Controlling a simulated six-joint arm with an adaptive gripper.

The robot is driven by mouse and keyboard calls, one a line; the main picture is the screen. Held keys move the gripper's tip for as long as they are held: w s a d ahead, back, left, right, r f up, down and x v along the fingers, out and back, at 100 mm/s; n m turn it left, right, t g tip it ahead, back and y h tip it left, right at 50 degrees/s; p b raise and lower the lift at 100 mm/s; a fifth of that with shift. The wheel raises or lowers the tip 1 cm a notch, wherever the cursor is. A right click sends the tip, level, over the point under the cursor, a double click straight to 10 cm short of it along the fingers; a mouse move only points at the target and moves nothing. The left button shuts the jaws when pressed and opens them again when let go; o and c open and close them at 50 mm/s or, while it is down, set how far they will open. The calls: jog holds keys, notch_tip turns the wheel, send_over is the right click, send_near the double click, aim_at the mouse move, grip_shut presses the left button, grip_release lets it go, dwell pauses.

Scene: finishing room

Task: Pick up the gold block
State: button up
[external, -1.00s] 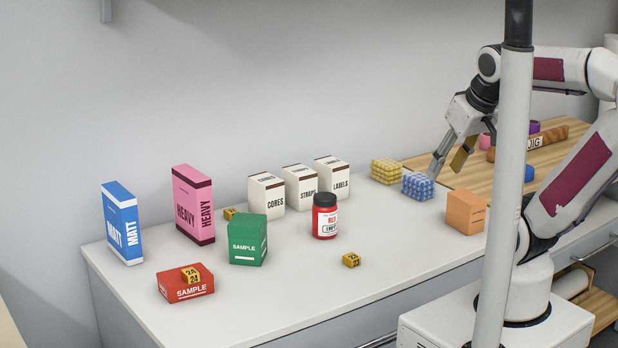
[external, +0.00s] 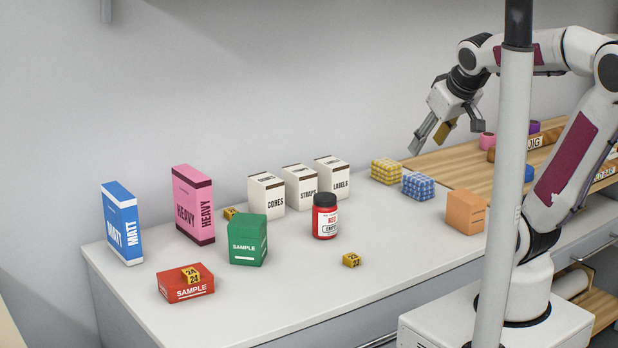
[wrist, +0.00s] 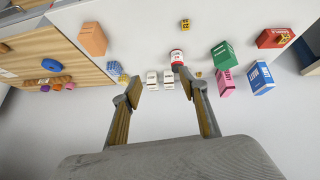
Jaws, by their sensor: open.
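Several small gold blocks with dark number labels are on the white counter. One (external: 351,260) lies in front of the red jar and also shows in the wrist view (wrist: 185,24). Another (external: 191,275) sits on the red SAMPLE box, also seen in the wrist view (wrist: 284,38). A third (external: 230,213) is partly hidden behind the green box. I cannot tell which is meant. My gripper (external: 428,145) is open and empty, raised above the checked blocks, apart from every gold block. Its inner finger pads look gold-brown in the wrist view (wrist: 160,82).
The red jar (external: 325,222), green box (external: 247,241), pink box (external: 194,205) and white boxes (external: 299,187) stand around the gold blocks. Yellow-checked (external: 386,171) and blue-checked (external: 418,186) blocks and an orange box (external: 466,212) are at right. The front middle counter is clear.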

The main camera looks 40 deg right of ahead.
jog(key=w+a+r+n+t, duration=0.1)
jog(key=w+r+n+t, duration=0.1)
jog(key=w, duration=0.8)
jog(key=w+a+r+n+t, duration=0.1)
jog(key=w+a+n+t, duration=0.1)
jog(key=w, duration=0.8)
jog(key=w+a+f+n+y, duration=0.4)
jog(key=w+a+n+y, duration=0.1)
jog(key=w+a, duration=0.65)
jog(key=s+a+f+n+g+y, duration=0.2)
jog(key=a+f+n+g+y, duration=0.5)
jog(key=a+f, duration=1.05)
jog(key=s+a+f+g+y, duration=0.1)
jog(key=s, duration=0.1)
jog(key=s+a+f+g, duration=0.1)
jog(key=s+f, duration=0.1)
jog(key=s+a+f+n+g+y, duration=0.1)
jog(key=f, duration=0.1)
jog(key=shift+s+a+f+g+y, duration=0.15)
jog(key=shift+s+a+g+y, duration=0.15)
jog(key=shift+s+a+g, duration=0.1)
jog(key=shift+s+f, duration=0.3)
jog(key=shift+s, duration=0.1)
